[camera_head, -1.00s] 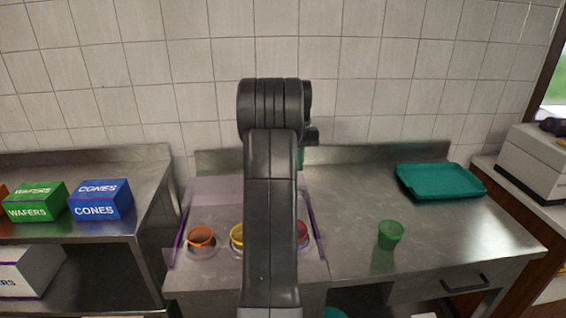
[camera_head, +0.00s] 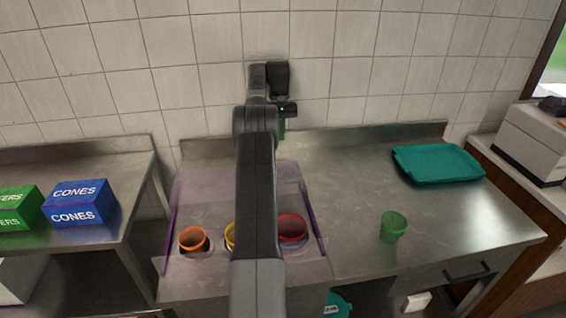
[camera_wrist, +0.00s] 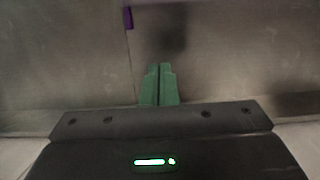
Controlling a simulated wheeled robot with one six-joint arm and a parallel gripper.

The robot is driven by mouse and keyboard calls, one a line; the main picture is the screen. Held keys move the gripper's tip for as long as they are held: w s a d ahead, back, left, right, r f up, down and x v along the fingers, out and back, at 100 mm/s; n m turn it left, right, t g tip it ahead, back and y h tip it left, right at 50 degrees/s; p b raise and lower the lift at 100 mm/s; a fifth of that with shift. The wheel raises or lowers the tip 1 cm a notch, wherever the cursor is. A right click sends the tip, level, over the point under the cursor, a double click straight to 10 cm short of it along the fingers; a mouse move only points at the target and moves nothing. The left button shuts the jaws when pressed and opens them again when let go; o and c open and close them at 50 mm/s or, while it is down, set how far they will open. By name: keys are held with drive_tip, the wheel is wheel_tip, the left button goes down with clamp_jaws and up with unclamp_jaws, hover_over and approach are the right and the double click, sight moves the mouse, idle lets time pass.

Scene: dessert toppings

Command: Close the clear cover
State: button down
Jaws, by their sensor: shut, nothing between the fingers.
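The clear cover (camera_head: 205,182) has a faint purple tint and purple side edges. It shows around the topping cups at the counter's left part in the head view; I cannot tell its exact angle. An orange cup (camera_head: 192,239), a yellow cup (camera_head: 230,237) and a red cup (camera_head: 292,228) sit between the purple edges, the yellow one partly hidden by my arm. My gripper (camera_head: 282,130) is near the wall behind the cover, its green fingers mostly hidden. In the wrist view my gripper (camera_wrist: 159,84) has its fingers together and empty, with a small purple piece (camera_wrist: 128,18) ahead and left.
A green cup (camera_head: 393,227) stands on the counter (camera_head: 350,190) to the right, with a teal tray (camera_head: 438,164) behind it. A blue cones box (camera_head: 80,203) and a green wafers box (camera_head: 18,209) stand on the left table. The tiled wall is close behind my gripper.

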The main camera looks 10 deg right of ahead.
drive_tip(key=x, duration=0.8)
drive_tip(key=shift+s+p, duration=0.2)
drive_tip(key=shift+p, duration=0.1)
drive_tip(key=shift+s, duration=1.85)
